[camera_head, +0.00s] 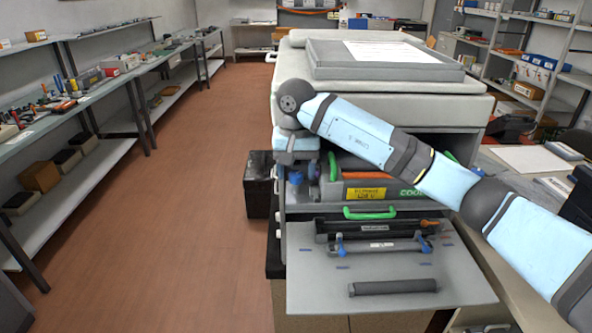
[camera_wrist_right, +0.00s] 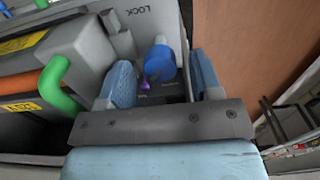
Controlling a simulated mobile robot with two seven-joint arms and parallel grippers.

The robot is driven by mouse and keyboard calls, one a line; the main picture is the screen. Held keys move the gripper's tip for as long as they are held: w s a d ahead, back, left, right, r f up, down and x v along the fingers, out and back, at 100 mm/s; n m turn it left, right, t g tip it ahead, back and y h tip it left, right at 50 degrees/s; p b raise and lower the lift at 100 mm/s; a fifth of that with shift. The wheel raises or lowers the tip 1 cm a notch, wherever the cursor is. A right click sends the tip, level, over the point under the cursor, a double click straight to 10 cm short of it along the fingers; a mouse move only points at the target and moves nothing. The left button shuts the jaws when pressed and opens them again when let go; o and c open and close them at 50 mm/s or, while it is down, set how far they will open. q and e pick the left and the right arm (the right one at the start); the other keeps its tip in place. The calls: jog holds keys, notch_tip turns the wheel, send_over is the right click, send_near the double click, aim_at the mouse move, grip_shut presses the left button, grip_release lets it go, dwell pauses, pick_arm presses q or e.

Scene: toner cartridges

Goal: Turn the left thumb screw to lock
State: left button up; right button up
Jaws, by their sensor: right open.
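The left thumb screw is a blue knob (camera_wrist_right: 160,62) on a grey panel marked LOCK in the right wrist view. A blue knob also shows low at the printer's left side in the head view (camera_head: 296,178). My right gripper (camera_wrist_right: 164,80) is open, with one light-blue finger on each side of the screw and no clear contact. In the head view the right gripper (camera_head: 297,160) hangs down at the left of the printer opening, its fingertips hard to make out. My left gripper is not in view.
The open printer (camera_head: 390,110) holds a cartridge unit with a yellow label and green handle (camera_head: 369,212). Its lowered front door (camera_head: 400,268) bears a dark roller (camera_head: 393,287) and a blue-ended bar (camera_head: 380,246). A black bin (camera_head: 258,184) stands left; the floor beyond is clear.

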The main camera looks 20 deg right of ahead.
jog(key=shift+f, duration=0.3)
jog(key=c, duration=0.9)
jog(key=shift+c, duration=0.2)
